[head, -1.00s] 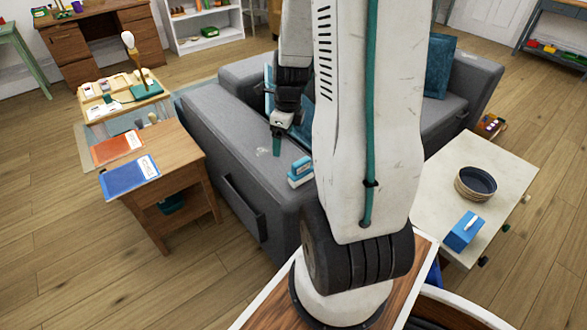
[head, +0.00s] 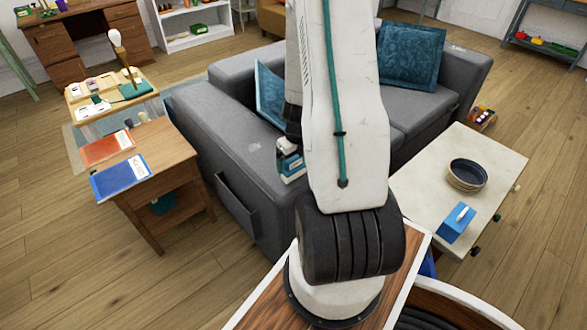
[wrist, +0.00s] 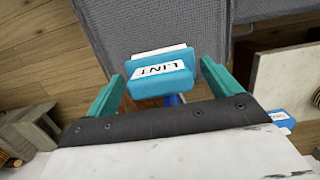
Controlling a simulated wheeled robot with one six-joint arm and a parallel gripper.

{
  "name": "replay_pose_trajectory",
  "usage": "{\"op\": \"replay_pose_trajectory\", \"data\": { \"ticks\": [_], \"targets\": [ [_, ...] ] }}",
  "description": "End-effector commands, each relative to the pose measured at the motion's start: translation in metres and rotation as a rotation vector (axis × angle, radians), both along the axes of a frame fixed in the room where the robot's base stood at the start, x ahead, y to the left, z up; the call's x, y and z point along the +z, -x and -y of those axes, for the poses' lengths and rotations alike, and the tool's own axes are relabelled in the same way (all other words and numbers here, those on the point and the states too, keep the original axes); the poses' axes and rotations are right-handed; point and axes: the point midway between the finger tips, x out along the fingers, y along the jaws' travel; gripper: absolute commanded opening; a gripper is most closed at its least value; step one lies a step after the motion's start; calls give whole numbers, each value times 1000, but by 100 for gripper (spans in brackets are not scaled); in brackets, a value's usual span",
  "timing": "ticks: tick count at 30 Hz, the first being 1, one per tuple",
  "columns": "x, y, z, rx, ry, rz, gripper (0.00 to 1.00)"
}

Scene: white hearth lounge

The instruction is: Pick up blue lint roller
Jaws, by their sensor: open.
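The blue lint roller (wrist: 160,80) has a white label reading LINT and a white top part. In the wrist view it lies between the two teal fingers of my gripper (wrist: 163,70), with floor and grey fabric around it. A bit of blue handle shows below it. In the head view the lint roller (head: 291,172) is on the grey sofa's arm, partly hidden by my arm. My gripper (head: 289,146) is open just above it. I cannot tell whether the fingers touch it.
The grey sofa (head: 235,165) is under my gripper. A white table (head: 500,175) at right holds a dark round bowl (head: 467,175) and a blue box (head: 457,222). A wooden side table (head: 165,150) at left holds a red folder (head: 107,148) and a blue folder (head: 124,178).

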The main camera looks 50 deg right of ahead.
Motion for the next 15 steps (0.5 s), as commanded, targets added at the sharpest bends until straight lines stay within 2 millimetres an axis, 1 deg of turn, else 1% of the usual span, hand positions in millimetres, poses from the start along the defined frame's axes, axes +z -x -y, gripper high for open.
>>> {"op": "replay_pose_trajectory", "data": {
  "ticks": [7, 8, 9, 11, 12, 13, 14, 15],
  "targets": [
    [-1, 0, 0, 1, 1, 1, 89],
    [-1, 0, 0, 1, 1, 1, 81],
    [-1, 0, 0, 1, 1, 1, 70],
    [-1, 0, 0, 1, 1, 1, 53],
    [-1, 0, 0, 1, 1, 1, 42],
    [-1, 0, 0, 1, 1, 1, 39],
    [-1, 0, 0, 1, 0, 1, 39],
    [-1, 0, 0, 1, 1, 1, 35]
  ]
}}
